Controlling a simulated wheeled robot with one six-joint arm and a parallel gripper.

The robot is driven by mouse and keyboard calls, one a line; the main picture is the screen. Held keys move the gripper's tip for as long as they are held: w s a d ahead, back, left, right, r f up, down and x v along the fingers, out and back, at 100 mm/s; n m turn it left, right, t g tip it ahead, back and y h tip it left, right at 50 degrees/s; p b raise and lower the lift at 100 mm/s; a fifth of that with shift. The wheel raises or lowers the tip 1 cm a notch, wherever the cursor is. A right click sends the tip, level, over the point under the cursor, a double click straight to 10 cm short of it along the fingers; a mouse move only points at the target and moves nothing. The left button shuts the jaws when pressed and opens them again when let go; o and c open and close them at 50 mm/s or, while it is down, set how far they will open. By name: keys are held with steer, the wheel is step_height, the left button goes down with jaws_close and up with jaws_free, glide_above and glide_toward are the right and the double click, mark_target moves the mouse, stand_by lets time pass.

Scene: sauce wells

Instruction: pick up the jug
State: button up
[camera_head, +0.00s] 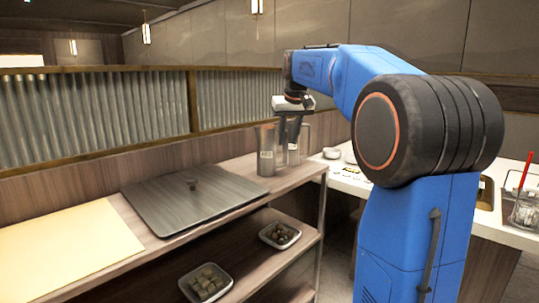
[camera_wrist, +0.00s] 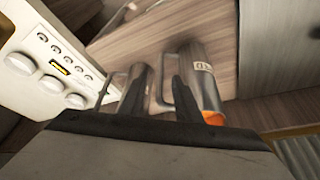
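Two tall grey jugs stand at the right end of the wooden shelf unit's top. The labelled jug (camera_head: 267,152) is on the left in the head view; in the wrist view it is on the right (camera_wrist: 203,75), with orange showing at one end and its handle toward the other jug. The second jug (camera_head: 304,138) is partly behind my fingers, and it also shows in the wrist view (camera_wrist: 134,90). My gripper (camera_head: 290,132) points down between the jugs. Its dark fingers (camera_wrist: 164,78) are apart, with the labelled jug's handle between them; contact cannot be told.
A dark lid-like board (camera_head: 190,205) with a knob lies left of the jugs, beside a pale yellow board (camera_head: 65,250). Two small food trays (camera_head: 206,283) (camera_head: 280,235) sit on the lower shelf. A white counter (camera_head: 345,178) with bowls stands to the right.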

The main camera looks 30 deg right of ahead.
mark_target(287, 147)
steer(key=x, duration=0.4)
steer(key=shift+f, duration=0.35)
jaws_close()
steer(key=shift+r, duration=0.1)
stand_by(1.0)
